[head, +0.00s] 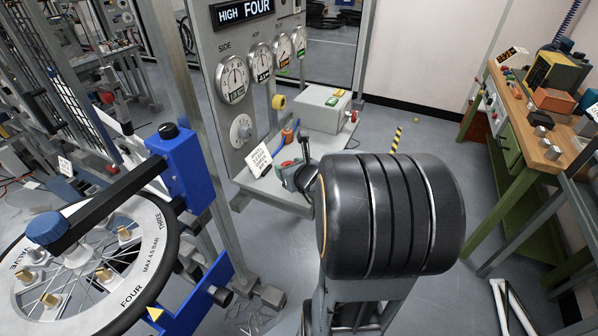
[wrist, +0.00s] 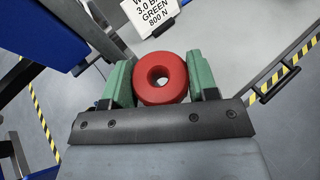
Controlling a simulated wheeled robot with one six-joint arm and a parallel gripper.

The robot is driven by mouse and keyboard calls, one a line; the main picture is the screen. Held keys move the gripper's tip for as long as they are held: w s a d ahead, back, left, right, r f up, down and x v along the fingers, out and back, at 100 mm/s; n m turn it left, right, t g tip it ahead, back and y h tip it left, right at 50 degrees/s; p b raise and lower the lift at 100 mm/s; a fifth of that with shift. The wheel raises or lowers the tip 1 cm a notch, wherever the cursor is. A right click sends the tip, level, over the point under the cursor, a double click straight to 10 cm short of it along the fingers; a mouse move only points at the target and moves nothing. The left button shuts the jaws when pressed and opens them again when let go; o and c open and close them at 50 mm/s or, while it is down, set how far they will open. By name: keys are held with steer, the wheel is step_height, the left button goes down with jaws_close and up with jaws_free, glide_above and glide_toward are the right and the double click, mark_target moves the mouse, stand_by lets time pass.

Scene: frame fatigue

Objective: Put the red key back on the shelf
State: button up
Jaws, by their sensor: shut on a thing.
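The red key (wrist: 160,78) shows in the wrist view as a round red piece with a dark hole in its middle. It sits between the two green jaws of my gripper (wrist: 158,76), which is shut on it. In the head view my gripper (head: 290,170) is over the grey shelf (head: 270,190) below the gauge panel, with a bit of red showing at its tip. My large dark arm link covers part of the view to its right. I cannot tell whether the key touches the shelf.
A white printed card (head: 258,160) stands on the shelf, left of my gripper. A blue and orange piece (head: 287,136) and a grey box (head: 320,110) with coloured buttons are behind. A spoked wheel (head: 85,265) in a blue-armed rig stands left. A wooden bench (head: 530,130) stands right.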

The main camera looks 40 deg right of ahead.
steer(key=w+d+f, duration=0.1)
steer(key=d+f, duration=0.1)
steer(key=w+d+f, duration=0.3)
steer(key=d+f, duration=0.1)
steer(key=f, duration=0.1)
steer(key=shift+w+d+f, duration=0.1)
steer(key=shift+w, duration=0.1)
steer(key=shift+w+d+f, duration=0.1)
steer(key=shift+f, duration=1.6)
steer(key=shift+f+b, duration=0.4)
steer(key=shift+b, duration=0.15)
steer(key=shift+f+b, duration=0.25)
steer(key=shift+b, duration=0.1)
steer(key=o, duration=1)
